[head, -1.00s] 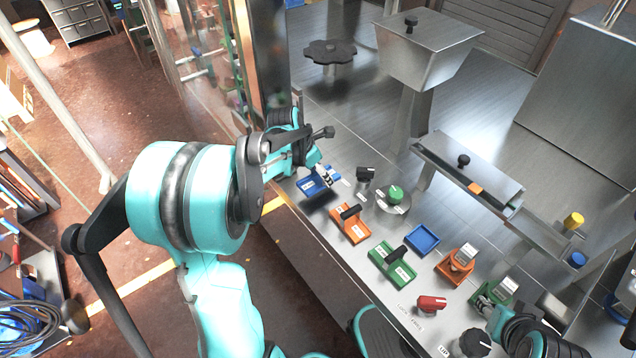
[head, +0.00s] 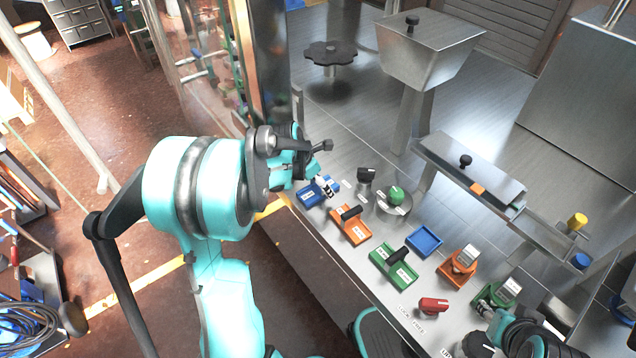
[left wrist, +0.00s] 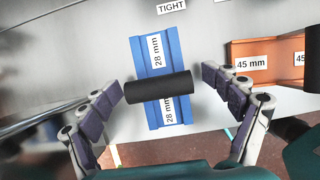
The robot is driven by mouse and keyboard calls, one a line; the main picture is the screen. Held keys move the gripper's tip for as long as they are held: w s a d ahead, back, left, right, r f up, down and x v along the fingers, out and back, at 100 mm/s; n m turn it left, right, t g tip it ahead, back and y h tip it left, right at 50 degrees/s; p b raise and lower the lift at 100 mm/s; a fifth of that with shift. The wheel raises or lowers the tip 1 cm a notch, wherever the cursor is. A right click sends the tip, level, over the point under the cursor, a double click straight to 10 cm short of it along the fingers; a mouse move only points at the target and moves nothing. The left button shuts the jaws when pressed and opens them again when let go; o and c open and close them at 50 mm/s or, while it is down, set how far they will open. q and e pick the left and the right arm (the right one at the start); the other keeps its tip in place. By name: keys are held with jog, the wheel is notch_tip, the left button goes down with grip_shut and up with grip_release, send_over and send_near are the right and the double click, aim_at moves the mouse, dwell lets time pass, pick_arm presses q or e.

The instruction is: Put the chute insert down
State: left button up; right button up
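The blue chute insert (head: 309,194), marked 28 mm, has a black bar handle across its middle. It appears to lie flat on the metal bench at the near left end of the row. My left gripper (left wrist: 168,88) is open, one finger off each end of the handle, with a gap on both sides. In the head view my left gripper (head: 328,187) partly hides the insert. My right gripper (head: 484,304) is at the green holder (head: 500,296); its fingers are too small to judge.
An orange 45 mm insert (head: 359,232) and a green insert (head: 385,263) lie beside it along the bench edge. Further on are an empty blue tray (head: 424,240), an orange holder (head: 452,275) and a red knob (head: 433,305). A black knob (head: 367,175) stands behind the blue insert.

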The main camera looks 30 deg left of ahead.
pick_arm(q)
jog(key=shift+r, duration=0.25)
jog(key=p+v, duration=0.3)
jog(key=v, duration=0.8)
jog(key=s+d+r+m+t+y, duration=0.1)
jog(key=s+d+m, duration=0.6)
jog(key=m, duration=0.8)
jog(key=s+d+m+t, duration=0.2)
jog(key=s+d+m, duration=0.6)
jog(key=m, duration=0.8)
jog(key=shift+d+r+m+y, duration=0.3)
jog(key=shift+d+r+y, duration=0.1)
jog(key=shift+d, duration=0.7)
